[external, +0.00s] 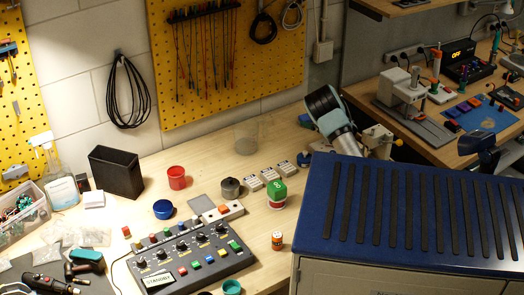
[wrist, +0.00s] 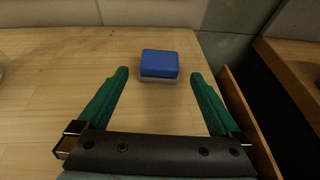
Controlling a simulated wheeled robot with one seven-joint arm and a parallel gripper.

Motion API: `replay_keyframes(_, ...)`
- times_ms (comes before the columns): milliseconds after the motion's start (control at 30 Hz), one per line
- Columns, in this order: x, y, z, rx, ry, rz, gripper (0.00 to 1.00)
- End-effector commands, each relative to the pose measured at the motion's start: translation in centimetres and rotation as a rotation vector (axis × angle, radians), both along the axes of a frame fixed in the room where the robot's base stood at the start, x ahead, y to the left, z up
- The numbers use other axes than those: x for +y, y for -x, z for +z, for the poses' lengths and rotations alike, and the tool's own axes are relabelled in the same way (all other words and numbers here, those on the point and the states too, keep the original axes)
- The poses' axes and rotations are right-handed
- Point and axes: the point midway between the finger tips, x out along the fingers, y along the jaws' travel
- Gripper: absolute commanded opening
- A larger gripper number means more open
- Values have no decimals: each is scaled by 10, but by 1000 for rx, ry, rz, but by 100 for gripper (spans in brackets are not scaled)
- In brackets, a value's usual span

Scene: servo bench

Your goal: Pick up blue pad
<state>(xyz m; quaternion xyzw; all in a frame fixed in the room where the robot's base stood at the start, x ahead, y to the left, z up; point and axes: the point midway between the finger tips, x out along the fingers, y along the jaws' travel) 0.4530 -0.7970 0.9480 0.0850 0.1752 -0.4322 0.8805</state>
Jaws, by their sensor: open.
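The blue pad (wrist: 160,64) is a rounded blue block on a thin grey base. It lies on the wooden bench near its back right corner in the wrist view. My gripper (wrist: 159,76) is open, with its green fingers spread to the left and right of the pad's near side. The pad is centred between the fingertips, with a gap on each side, and nothing is held. In the external view my gripper is hidden behind my arm and the blue cabinet top. A small blue object (external: 305,120) shows left of my arm there; I cannot tell if it is the pad.
The bench (wrist: 45,90) is clear around the pad. A wall is behind it, and a wooden edge (wrist: 250,115) runs along the right. In the external view, a red-green can (external: 277,194), white blocks (external: 271,175) and a control box (external: 190,257) stand farther left.

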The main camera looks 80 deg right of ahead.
Motion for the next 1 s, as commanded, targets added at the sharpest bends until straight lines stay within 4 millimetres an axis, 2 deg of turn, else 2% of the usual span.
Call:
replay_keyframes(167, -9, -7, -4, 1, -2, 1, 100)
replay_keyframes(433, -35, -28, -17, 0, -2, 1, 100)
replay_keyframes(733, -39, -31, -21, -1, -2, 0, 100)
replay_keyframes(767, -39, -31, -21, -2, -1, 0, 99)
replay_keyframes(1000, -39, -31, -21, -1, -2, -1, 72)
